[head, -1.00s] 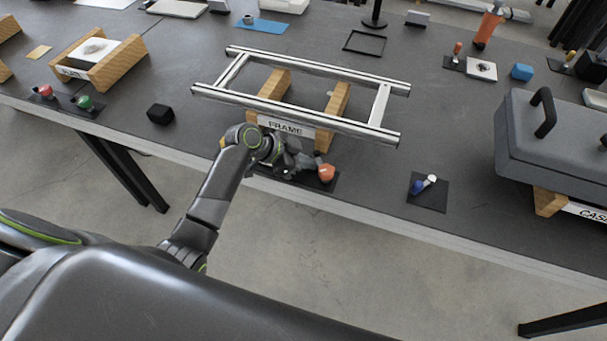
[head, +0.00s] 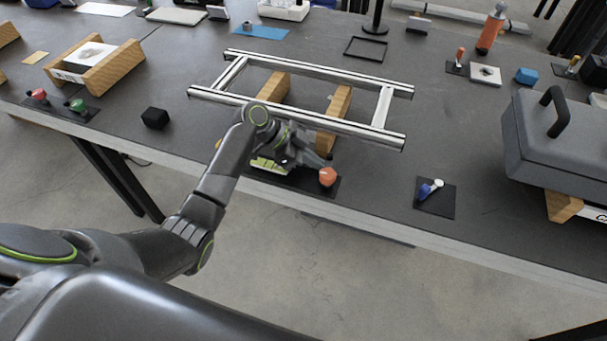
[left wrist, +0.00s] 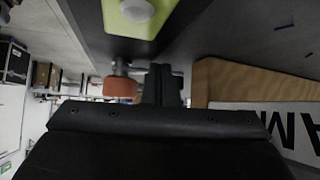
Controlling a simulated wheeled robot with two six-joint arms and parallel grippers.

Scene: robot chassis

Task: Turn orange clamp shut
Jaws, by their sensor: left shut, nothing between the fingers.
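The orange clamp knob (head: 327,177) sits at the right end of a dark plate near the table's front edge, below the metal frame. It also shows in the left wrist view (left wrist: 120,88), just left of the fingers. My left gripper (head: 318,160) is shut and empty, close beside and slightly behind the knob; I cannot tell if they touch. The gripper's fingers (left wrist: 163,84) show dark in the wrist view. A yellow-green part (head: 268,164) lies on the same plate, partly hidden by my gripper. My right gripper is not in view.
The metal frame (head: 320,118) rests on wooden blocks (head: 334,116) just behind the gripper. A blue-and-white lever (head: 430,189) on a black pad lies to the right. A grey case (head: 555,140) stands far right, a black cube (head: 156,116) left.

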